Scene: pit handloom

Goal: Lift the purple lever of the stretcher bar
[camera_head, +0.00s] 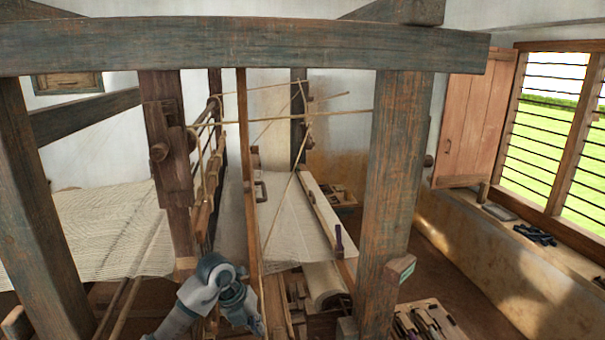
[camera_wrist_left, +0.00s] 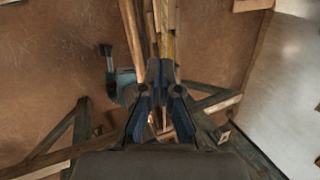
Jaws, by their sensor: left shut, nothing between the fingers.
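The purple lever (camera_head: 338,239) stands upright near the front end of the pale wooden stretcher bar (camera_head: 318,205), which lies along the right side of the white cloth (camera_head: 285,222). My left gripper (camera_head: 259,326) is low in the head view, left of the lever and well apart from it, partly hidden by my arm and the loom's wood. In the left wrist view, the dark fingers of my left gripper (camera_wrist_left: 160,118) are shut with nothing held. I cannot make out the lever in that view. My right gripper is not in view.
A thick post (camera_head: 392,190) stands right of the stretcher bar, and a thin upright pole (camera_head: 248,170) stands between my left arm and the cloth. A heavy beam (camera_head: 240,46) crosses above. A tray of tools (camera_head: 428,322) lies at the lower right. Cords hang over the cloth.

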